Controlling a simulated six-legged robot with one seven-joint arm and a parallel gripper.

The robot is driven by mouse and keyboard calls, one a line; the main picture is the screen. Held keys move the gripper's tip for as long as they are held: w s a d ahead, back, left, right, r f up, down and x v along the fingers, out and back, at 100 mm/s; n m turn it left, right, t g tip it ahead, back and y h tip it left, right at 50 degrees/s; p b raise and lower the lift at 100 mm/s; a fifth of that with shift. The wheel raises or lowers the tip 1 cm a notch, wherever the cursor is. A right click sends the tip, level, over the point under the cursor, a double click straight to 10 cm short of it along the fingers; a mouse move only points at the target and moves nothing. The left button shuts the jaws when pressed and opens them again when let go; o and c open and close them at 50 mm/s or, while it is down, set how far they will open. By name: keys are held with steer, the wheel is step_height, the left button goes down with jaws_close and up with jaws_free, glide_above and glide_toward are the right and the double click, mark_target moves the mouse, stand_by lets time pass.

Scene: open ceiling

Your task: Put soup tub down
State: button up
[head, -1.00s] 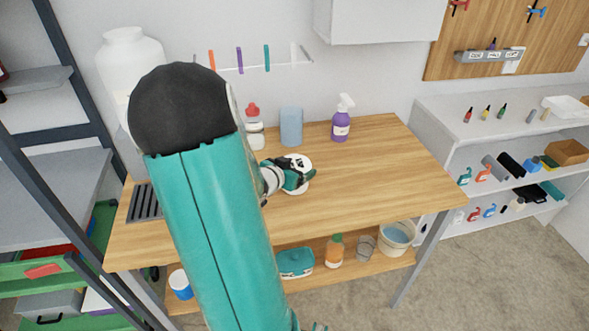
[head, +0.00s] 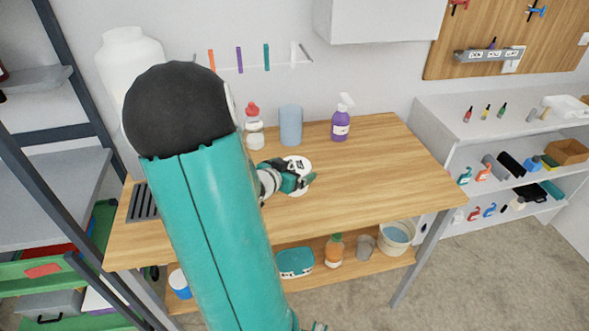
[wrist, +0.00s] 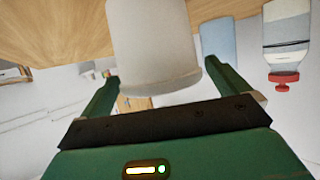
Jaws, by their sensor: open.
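The soup tub (head: 298,162) is white with a dark-marked round lid and is on the wooden table (head: 380,180), partly hidden by my gripper (head: 304,180). In the wrist view, which looks upside down, the pale tub (wrist: 150,45) is between the two green fingers of my gripper (wrist: 150,78). The fingers are open, with a gap on the left side; I cannot tell whether the right finger touches the tub. The tub's base is cut off by the picture edge.
A red-capped bottle (head: 254,130), a blue cylinder (head: 291,125) and a purple spray bottle (head: 341,120) stand along the table's back. A dark slatted rack (head: 144,202) lies at the left.

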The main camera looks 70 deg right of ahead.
steer(key=v, duration=1)
steer(key=shift+a, duration=0.3)
steer(key=shift+w+r, duration=0.1)
steer(key=w+a+r+n+t+y, duration=0.25)
steer(key=w+a+t, duration=0.25)
steer(key=w, duration=0.4)
steer(key=w+a+r+n+t+y, duration=0.15)
steer(key=w+a+n+t, duration=0.3)
steer(key=w, duration=0.45)
steer(key=w+a+r+n+t+y, duration=0.2)
steer(key=w+a, duration=0.1)
steer(key=a, duration=0.3)
steer(key=w+a+r+n+t+y, duration=0.2)
steer(key=a+r+y, duration=0.1)
steer(key=a, duration=0.4)
steer(key=s+a+r+n+g+y, duration=0.1)
steer(key=s+a+n+y, duration=0.2)
steer(key=a, duration=0.5)
steer(key=s+a+r+n+g+y, duration=0.15)
steer(key=a+n, duration=0.25)
steer(key=a, duration=0.4)
steer(key=s+a+n+g, duration=0.2)
steer(key=s, duration=0.6)
steer(key=shift+s+a+r+n, duration=0.2)
steer(key=shift+r+n, duration=0.1)
steer(key=shift+n, duration=0.1)
